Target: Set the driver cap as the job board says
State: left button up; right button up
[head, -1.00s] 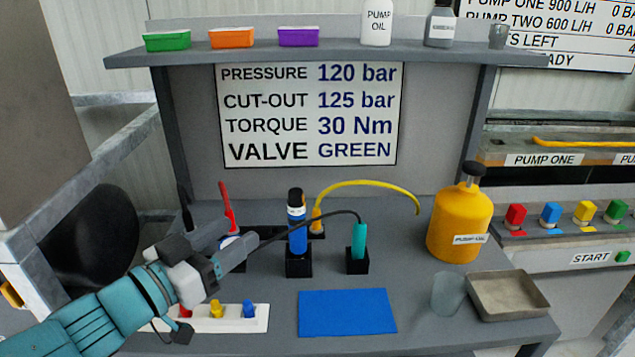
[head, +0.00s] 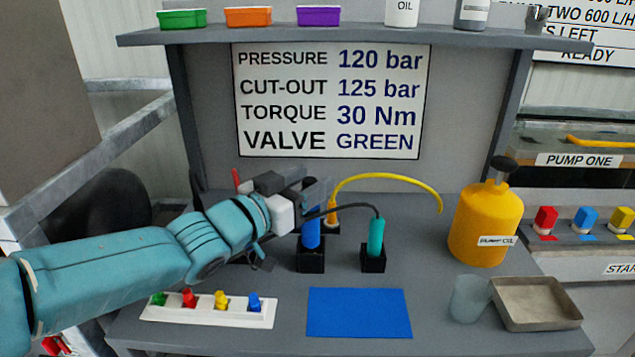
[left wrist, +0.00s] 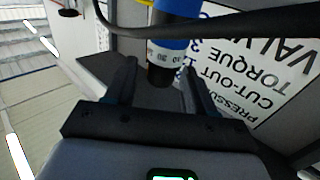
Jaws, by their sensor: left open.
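The job board (head: 332,100) reads pressure 120 bar, cut-out 125 bar, torque 30 Nm and valve GREEN. The blue driver (head: 311,234) stands upright in a black holder (head: 311,260) on the bench. In the head view my left gripper (head: 318,192) is at its top and hides the cap. In the left wrist view the driver's black cap (left wrist: 160,76) lies between my left gripper's (left wrist: 160,88) two spread fingers, which look apart from it. A pale ring with small numbers (left wrist: 163,58) sits beside the cap. My right gripper is not in view.
A teal tool (head: 376,236) with a black cable stands in a holder to the right, near a yellow hose (head: 390,177). A blue mat (head: 358,313), a white valve rack (head: 207,312), a yellow oil can (head: 484,228), a cup (head: 468,298) and a metal tray (head: 540,305) are around.

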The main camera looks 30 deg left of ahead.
pick_arm(q)
jog(key=shift+w+d, duration=0.15)
jog(key=shift+w, duration=1.15)
jog(key=c, duration=1)
jog(key=m+g+h+p, duration=0.3)
jog(key=m+h+p, duration=0.1)
jog(key=p, duration=0.2)
jog(key=d+m+g+h+p, duration=0.1)
jog(key=m+g+h+p, duration=0.3)
jog(key=h+p, duration=0.1)
jog(key=s+m+g+h+p, duration=0.1)
jog(key=m+g+h+p, duration=0.2)
jog(key=h+p, duration=0.2)
jog(key=shift+d+m+g+p, duration=0.2)
jog(key=shift+m+g+p, duration=0.2)
jog(key=shift+p, duration=0.7)
